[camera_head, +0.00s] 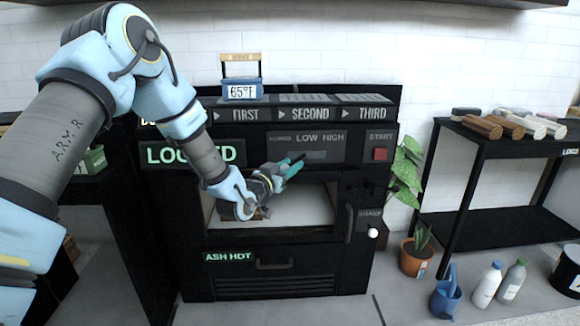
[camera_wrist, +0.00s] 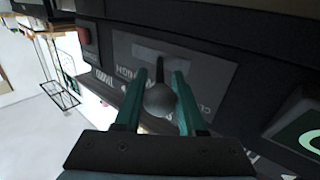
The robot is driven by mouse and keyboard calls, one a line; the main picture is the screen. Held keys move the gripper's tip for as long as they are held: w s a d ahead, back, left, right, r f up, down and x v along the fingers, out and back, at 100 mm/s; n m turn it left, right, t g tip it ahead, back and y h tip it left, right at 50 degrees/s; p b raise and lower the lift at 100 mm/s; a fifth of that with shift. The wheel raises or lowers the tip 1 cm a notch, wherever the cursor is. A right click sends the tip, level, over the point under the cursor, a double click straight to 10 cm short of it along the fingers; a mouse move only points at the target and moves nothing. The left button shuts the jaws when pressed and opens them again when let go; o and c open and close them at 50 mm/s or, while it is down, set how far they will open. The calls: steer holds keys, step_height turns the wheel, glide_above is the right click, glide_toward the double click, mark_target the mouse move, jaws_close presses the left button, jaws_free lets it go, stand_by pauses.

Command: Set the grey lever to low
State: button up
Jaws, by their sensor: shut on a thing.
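The grey lever (camera_wrist: 160,98) has a round knob and a dark stem coming out of a slot in a dark panel (camera_wrist: 215,75). In the wrist view the stem stands near the middle of the slot, between the upside-down HIGH and CLOSED labels. My gripper (camera_wrist: 161,82) has its green fingers on both sides of the knob, shut on it. In the head view my gripper (camera_head: 297,161) is at the panel marked CLOSED, LOW, HIGH (camera_head: 340,142). The lever itself is hidden or too small to tell there.
A red START button (camera_head: 380,154) sits right of the panel. A green-lit LOCKED sign (camera_head: 165,153) is at left. Below is an open oven chamber (camera_head: 315,205) with my forearm across it. A plant (camera_head: 404,175) and a shelf with logs (camera_head: 480,213) stand at right.

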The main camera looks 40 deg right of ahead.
jaws_close()
stand_by(0.7)
steer(key=shift+s+d+n+t+y+b, duration=0.5)
steer(key=shift+s+n+t+y, duration=0.4)
steer(key=shift+n+t, duration=0.4)
steer(key=shift+s+d+n+t+y+b, duration=0.35)
steer(key=shift+s+d+n+t+y, duration=0.3)
steer(key=shift+n+t+y, duration=0.7)
steer(key=shift+s+d+n+t+y+b, duration=0.45)
steer(key=shift+s+n+t+y, duration=0.35)
steer(key=shift+t, duration=0.95)
steer(key=shift+s, duration=0.1)
